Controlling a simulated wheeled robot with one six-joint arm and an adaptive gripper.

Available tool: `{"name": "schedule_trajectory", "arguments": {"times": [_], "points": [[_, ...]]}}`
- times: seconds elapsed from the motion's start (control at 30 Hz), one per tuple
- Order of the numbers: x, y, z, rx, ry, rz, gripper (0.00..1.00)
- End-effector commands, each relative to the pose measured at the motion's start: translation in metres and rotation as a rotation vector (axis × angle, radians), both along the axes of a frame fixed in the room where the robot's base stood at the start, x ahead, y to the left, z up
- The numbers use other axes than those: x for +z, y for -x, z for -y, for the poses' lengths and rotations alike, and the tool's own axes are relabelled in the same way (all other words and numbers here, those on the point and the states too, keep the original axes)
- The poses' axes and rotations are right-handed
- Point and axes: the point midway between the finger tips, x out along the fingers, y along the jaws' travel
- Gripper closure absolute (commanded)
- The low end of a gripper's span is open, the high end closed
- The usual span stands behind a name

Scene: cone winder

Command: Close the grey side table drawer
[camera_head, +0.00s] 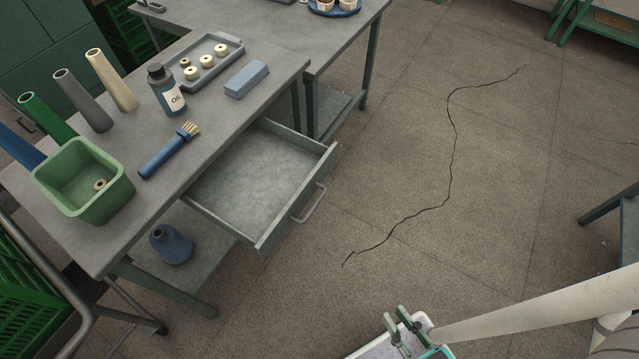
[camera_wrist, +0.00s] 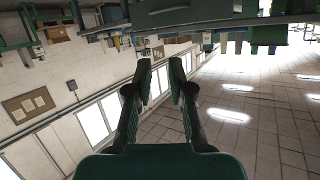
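The grey side table (camera_head: 215,125) stands at the left in the head view. Its drawer (camera_head: 245,180) is pulled well out toward the lower right and looks empty. The drawer front has a bar handle (camera_head: 309,204). My gripper (camera_head: 396,316) is at the lower right of the head view, apart from the drawer, with open floor showing between them. In the wrist view my gripper (camera_wrist: 160,72) has its two fingers apart with nothing between them.
On the table top stand a green bin (camera_head: 85,185), an oil bottle (camera_head: 166,90), a brush (camera_head: 168,150), a blue block (camera_head: 246,79), a tray (camera_head: 225,48) and several cones. A blue bottle (camera_head: 171,244) is below. The cracked floor (camera_head: 400,170) right of the drawer is clear.

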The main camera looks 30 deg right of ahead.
Motion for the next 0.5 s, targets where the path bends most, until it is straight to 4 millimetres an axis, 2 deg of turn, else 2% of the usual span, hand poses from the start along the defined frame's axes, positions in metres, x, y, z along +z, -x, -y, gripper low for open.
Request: {"name": "schedule_trajectory", "arguments": {"times": [0.17, 0.3, 0.5], "points": [[-0.069, -0.023, 0.013, -0.21, -0.331, -0.094, 1.0], [-0.125, -0.047, 0.017, -0.38, -0.661, -0.165, 1.0], [-0.184, -0.094, 0.019, -0.574, -1.141, -0.232, 1.0]]}}
